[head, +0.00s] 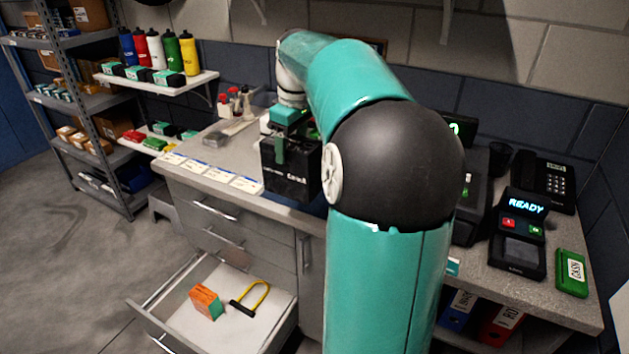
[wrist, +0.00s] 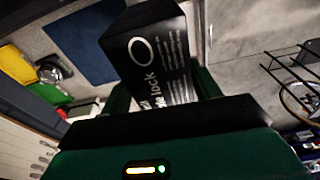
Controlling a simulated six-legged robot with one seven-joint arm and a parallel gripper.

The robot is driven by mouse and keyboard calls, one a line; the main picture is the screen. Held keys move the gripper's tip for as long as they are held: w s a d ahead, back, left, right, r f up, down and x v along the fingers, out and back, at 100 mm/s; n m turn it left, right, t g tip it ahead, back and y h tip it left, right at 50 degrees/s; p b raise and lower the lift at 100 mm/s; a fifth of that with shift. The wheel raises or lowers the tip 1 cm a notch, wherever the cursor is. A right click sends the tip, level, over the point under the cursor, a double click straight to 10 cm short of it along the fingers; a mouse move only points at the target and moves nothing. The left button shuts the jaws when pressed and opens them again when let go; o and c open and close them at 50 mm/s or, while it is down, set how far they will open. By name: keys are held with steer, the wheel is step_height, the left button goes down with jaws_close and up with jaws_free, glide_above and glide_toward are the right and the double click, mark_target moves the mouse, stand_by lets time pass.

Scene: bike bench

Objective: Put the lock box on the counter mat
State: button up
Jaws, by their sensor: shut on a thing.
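The lock box (head: 284,172) is a black box with white print. My gripper (head: 281,142) is shut on its upper part and holds it upright over the counter. In the wrist view the lock box (wrist: 150,55) sits between the dark green fingers, with "lock" legible on its face. The counter mat (wrist: 83,42) is a dark blue sheet on the grey top, seen beside the box in the wrist view. In the head view only a blue sliver of the mat (head: 316,207) shows, the rest hidden by the box and my arm. I cannot tell the gap below the box.
White cards (head: 208,172) line the counter's left edge. A card terminal (head: 519,236), a phone (head: 546,180) and a green box (head: 571,272) stand at right. An open drawer (head: 262,315) below holds an orange box (head: 206,302) and a yellow U-lock (head: 251,298).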

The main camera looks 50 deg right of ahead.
steer(key=w+d+f, duration=0.5)
steer(key=d+f, duration=0.7)
steer(key=f, duration=0.1)
steer(key=shift+w+d, duration=0.2)
steer(key=shift+d, duration=0.2)
steer(key=shift+f, duration=0.1)
steer(key=o, duration=1.8)
steer(key=shift+c, duration=0.2)
